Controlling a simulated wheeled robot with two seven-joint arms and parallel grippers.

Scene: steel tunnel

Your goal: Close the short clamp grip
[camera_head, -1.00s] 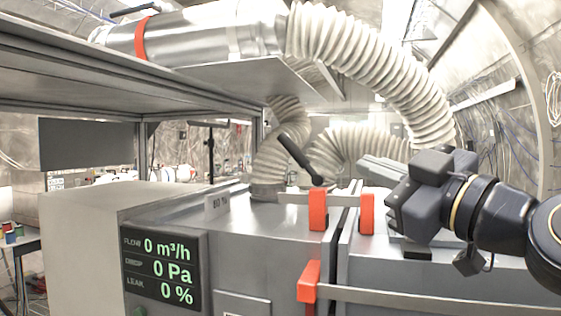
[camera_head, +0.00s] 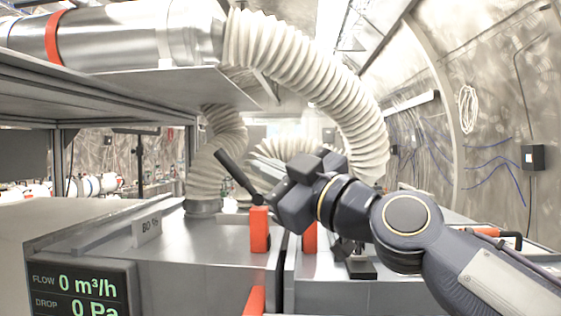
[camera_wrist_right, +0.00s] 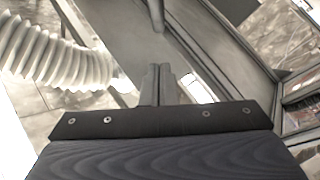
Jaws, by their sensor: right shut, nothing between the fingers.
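A black clamp grip (camera_head: 237,172) on a lever stands tilted up to the left above the grey steel housing (camera_head: 205,255). Whether it is the short one I cannot tell. My right gripper (camera_head: 272,196) is shut and empty, just right of the grip's lower end, with a small apparent gap. In the right wrist view the shut fingers (camera_wrist_right: 157,84) point toward a dark bar at the top, likely this grip (camera_wrist_right: 156,14). Orange clamp blocks (camera_head: 260,230) sit below on the housing's seam; one is partly hidden by my wrist. My left gripper is not in view.
A white ribbed hose (camera_head: 310,80) arches over the housing from a steel cylinder (camera_head: 120,38) on a shelf (camera_head: 185,88). A display panel (camera_head: 82,292) is at front left. Another orange and black part (camera_head: 490,233) lies at the right.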

